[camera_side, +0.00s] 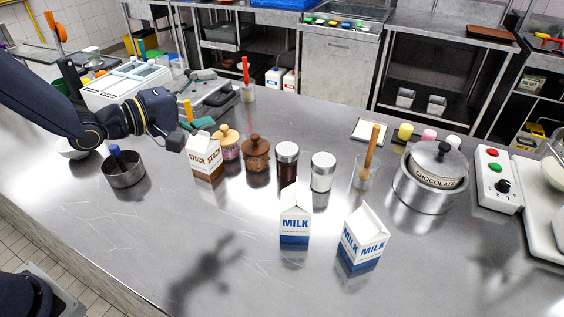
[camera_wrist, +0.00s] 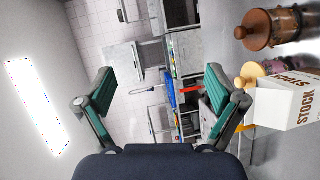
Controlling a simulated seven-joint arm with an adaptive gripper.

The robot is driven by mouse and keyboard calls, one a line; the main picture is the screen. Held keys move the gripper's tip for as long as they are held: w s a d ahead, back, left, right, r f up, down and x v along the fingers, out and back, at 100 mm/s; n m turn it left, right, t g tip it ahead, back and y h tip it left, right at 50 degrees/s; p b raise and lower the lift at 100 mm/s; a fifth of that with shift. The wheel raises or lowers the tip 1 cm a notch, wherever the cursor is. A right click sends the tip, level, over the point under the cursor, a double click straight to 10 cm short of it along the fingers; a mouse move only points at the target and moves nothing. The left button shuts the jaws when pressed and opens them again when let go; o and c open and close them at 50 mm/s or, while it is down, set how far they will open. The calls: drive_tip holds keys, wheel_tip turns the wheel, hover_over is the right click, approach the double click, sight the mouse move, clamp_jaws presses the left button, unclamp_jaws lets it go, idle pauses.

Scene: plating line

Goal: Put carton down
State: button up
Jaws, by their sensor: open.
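A white and brown stock carton (camera_side: 207,159) stands upright on the steel counter (camera_side: 215,210). Two white and blue milk cartons stand upright nearer the front, one at the middle (camera_side: 295,215) and one to its right (camera_side: 363,238). My gripper (camera_side: 199,114) has teal fingers and is behind and above the stock carton in the side view. In the wrist view my gripper (camera_wrist: 160,92) is spread open with nothing between its fingers. The stock carton (camera_wrist: 288,104) lies outside the right finger there and appears turned sideways.
A pink-filled jar (camera_side: 228,146), a brown-lidded jar (camera_side: 256,156), a dark jar (camera_side: 288,164) and a white jar (camera_side: 322,172) line up right of the stock carton. A steel pot (camera_side: 124,173) stands to its left.

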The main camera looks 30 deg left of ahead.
wheel_tip(320, 180, down, 8)
drive_tip(key=r+n+t+h, duration=0.1)
drive_tip(key=n+t+h, duration=0.1)
drive_tip(key=n, duration=0.6)
drive_tip(key=n+t+y, duration=0.2)
drive_tip(key=n+y, duration=0.3)
drive_tip(key=n, duration=0.5)
hover_over(197, 162)
drive_tip(key=s+d, duration=0.3)
wheel_tip(197, 162, down, 6)
drive_tip(key=f+n+y, duration=0.1)
drive_tip(key=f, duration=0.1)
drive_tip(key=s+a+f+n, duration=0.1)
drive_tip(key=f+n, duration=0.1)
drive_tip(key=a+f+n+g+y, duration=0.1)
drive_tip(key=f+n, duration=0.1)
drive_tip(key=shift+s+a+y, duration=0.15)
drive_tip(key=shift+y, duration=0.15)
drive_tip(key=shift+w+a+f+n, duration=0.1)
drive_tip(key=shift+w+a+n, duration=0.15)
drive_tip(key=shift+a+n, duration=0.05)
drive_tip(key=w, duration=0.7)
drive_tip(key=c, duration=1.7)
